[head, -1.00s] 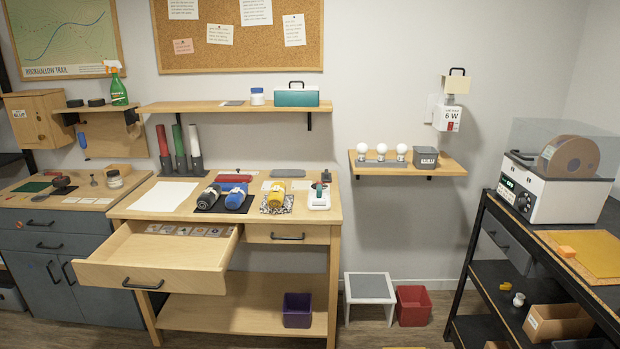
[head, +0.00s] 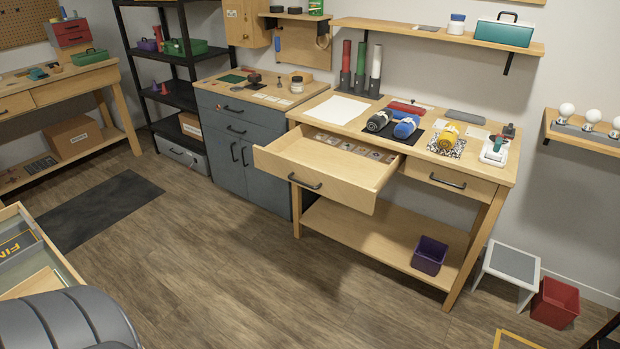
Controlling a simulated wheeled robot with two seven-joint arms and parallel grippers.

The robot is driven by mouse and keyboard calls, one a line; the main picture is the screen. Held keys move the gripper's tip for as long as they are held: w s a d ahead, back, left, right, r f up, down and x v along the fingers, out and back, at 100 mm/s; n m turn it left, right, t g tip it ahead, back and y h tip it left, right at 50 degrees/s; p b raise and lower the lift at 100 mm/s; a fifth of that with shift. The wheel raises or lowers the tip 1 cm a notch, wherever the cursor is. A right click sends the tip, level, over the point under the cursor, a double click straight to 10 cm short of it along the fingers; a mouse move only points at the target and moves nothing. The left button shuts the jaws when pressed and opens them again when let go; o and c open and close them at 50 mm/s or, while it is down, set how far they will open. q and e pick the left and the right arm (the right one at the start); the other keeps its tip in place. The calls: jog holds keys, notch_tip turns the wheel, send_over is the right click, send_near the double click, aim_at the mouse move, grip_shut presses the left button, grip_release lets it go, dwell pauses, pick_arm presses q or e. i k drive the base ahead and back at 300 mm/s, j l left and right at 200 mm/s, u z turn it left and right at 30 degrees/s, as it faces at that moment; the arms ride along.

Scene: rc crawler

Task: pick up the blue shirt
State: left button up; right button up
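A rolled blue bundle (head: 405,126), which looks like the blue shirt, lies on a dark mat on top of the wooden workbench (head: 340,106). A pale band is around it. A rolled dark grey bundle (head: 379,121) lies just left of it, and a yellow one (head: 448,135) lies to its right on a patterned sheet. Neither of my grippers shows in the head view.
The workbench's left drawer (head: 325,178) is pulled open and juts out in front. A purple bin (head: 429,255) sits on the lower shelf. A step stool (head: 508,272) and red bin (head: 555,302) stand at the right. The floor (head: 230,270) before the bench is clear.

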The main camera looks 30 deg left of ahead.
aim_at(407, 126)
jog(key=i+l+u, duration=0.2)
jog(key=u, duration=0.25)
jog(key=i+l+u, duration=0.35)
jog(key=u, duration=0.15)
